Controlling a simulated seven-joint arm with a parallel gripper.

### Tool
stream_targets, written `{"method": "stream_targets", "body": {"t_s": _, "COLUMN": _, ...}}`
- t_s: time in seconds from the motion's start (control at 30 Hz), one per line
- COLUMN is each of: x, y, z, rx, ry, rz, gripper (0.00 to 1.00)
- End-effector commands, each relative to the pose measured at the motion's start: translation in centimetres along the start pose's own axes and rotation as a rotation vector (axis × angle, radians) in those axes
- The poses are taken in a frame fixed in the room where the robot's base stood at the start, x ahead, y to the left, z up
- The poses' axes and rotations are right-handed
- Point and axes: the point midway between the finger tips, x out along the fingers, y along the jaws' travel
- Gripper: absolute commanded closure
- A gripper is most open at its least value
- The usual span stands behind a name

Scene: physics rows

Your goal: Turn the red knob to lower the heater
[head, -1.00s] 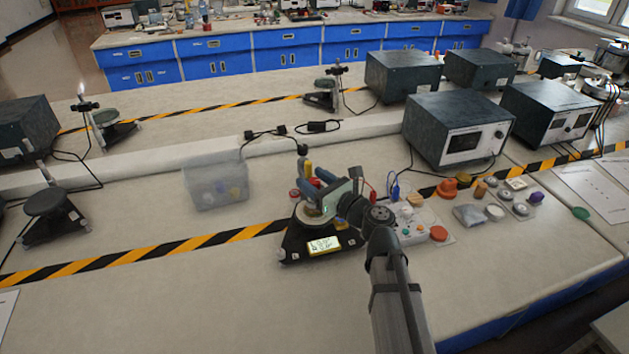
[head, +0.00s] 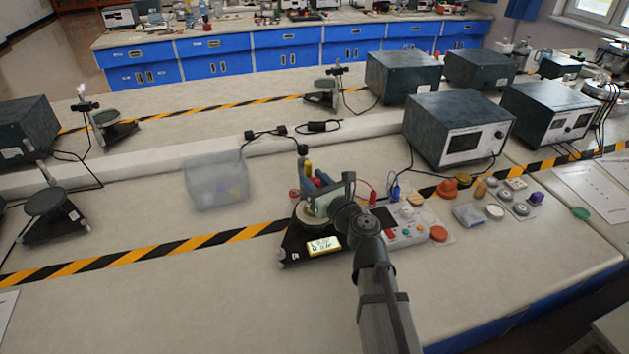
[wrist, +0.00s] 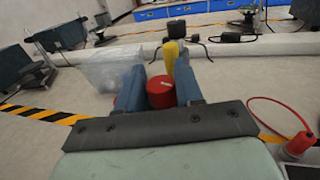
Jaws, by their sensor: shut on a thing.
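The red knob (wrist: 161,92) shows in the wrist view between the two blue fingers of my gripper (wrist: 160,88). The gripper is shut on it. In the head view my gripper (head: 316,183) is over the heater stand, and a bit of red shows between its fingers. The heater stand has a black base (head: 298,248) with a lit yellow display (head: 324,246). A yellow part (wrist: 170,55) stands just beyond the knob, with a black knob-like top (wrist: 177,28) above it. My arm hides much of the stand's right side.
A clear plastic bin (head: 217,181) stands to the left of the stand. A white board with coloured buttons (head: 405,236) and a red lead (wrist: 270,115) lie close on the right. Grey power units (head: 457,130) stand behind.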

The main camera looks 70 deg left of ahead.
Motion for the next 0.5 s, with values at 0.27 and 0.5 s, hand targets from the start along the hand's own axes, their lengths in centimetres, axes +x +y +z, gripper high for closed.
{"method": "stream_targets", "body": {"t_s": 0.27, "x": 0.02, "y": 0.03, "z": 0.01, "rx": 0.000, "ry": 0.000, "rz": -0.158, "gripper": 0.94}}
{"method": "stream_targets", "body": {"t_s": 0.5, "x": 0.02, "y": -0.06, "z": 0.00, "rx": 0.000, "ry": 0.000, "rz": -0.209, "gripper": 0.94}}
